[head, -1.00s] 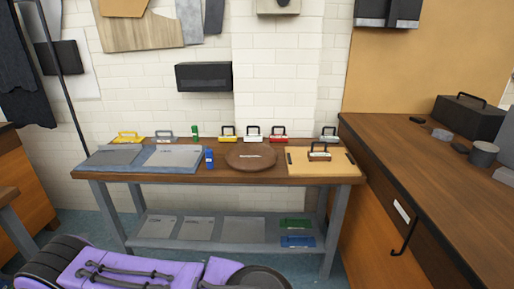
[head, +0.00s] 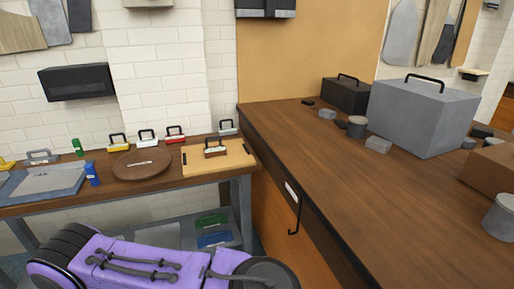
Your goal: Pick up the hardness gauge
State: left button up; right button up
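No label that I can read tells me which thing is the hardness gauge. Small handled pieces stand on the back table: a yellow one (head: 118,142), a white one (head: 146,137), a red one (head: 175,135), a grey one (head: 228,128) and a brown one (head: 215,149) on a tan board (head: 235,158). A green piece (head: 77,147) and a blue piece (head: 92,174) stand upright at the left. Neither of my grippers shows in the head view.
A brown round plate (head: 124,169) and a grey-blue tray (head: 68,190) lie on the back table (head: 160,190). The right counter (head: 345,185) holds a large grey case (head: 420,118), a black case (head: 344,96) and small blocks. Its near middle is clear.

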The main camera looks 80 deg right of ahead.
aim_at(220, 149)
jog(key=z, duration=1.75)
